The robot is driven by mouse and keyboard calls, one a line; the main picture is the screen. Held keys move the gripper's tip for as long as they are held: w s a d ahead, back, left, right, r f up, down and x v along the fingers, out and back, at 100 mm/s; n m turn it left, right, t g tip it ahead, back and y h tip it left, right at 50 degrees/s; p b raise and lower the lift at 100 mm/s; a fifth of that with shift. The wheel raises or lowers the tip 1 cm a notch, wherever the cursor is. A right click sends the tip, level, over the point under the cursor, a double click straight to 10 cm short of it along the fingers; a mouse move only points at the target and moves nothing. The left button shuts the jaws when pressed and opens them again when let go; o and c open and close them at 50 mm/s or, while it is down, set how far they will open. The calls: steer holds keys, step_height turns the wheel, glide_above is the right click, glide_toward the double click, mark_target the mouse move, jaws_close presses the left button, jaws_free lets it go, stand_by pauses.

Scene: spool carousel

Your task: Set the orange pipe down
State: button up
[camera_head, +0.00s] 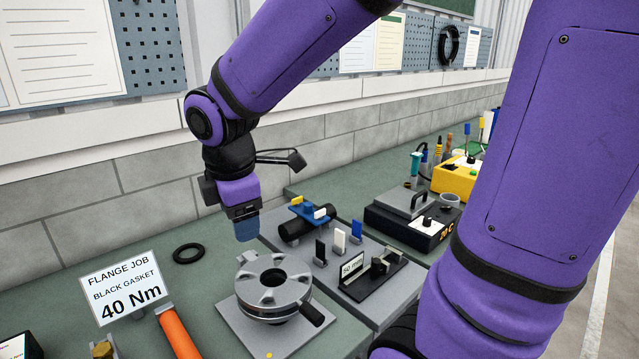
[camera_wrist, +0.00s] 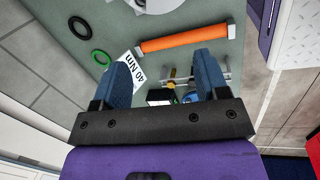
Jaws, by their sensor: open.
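The orange pipe (camera_head: 178,335) lies at the lower left of the bench in the head view, partly cut off by the frame edge. In the wrist view the whole orange pipe (camera_wrist: 183,40) shows, with pale grey ends, lying on the green bench top beyond my fingertips. My gripper (camera_head: 246,228) hangs above the bench behind the round grey fixture, to the right of the pipe and apart from it. Its blue fingers are spread wide in the wrist view (camera_wrist: 162,62), with nothing held between them.
A sign reading 40 Nm (camera_head: 122,288) stands beside the pipe. A black ring (camera_head: 188,252) lies behind it; a green ring (camera_wrist: 101,57) shows in the wrist view. The round grey fixture (camera_head: 274,283) and a block holder (camera_head: 372,275) stand to the right.

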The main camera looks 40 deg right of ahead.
steer(key=s+d+r+m+t, duration=0.1)
steer(key=s+d+r+m, duration=0.2)
steer(key=s+m, duration=0.3)
steer(key=s+d+r+m+t+y, duration=0.1)
steer(key=s+d+r+m+t, duration=0.1)
steer(key=s+m, duration=0.4)
steer(key=shift+s+d+r+m, duration=0.4)
steer(key=shift+d+r+m, duration=0.25)
steer(key=shift+r+m, duration=1)
steer(key=shift+f+m, duration=0.25)
steer(key=shift+f, duration=0.05)
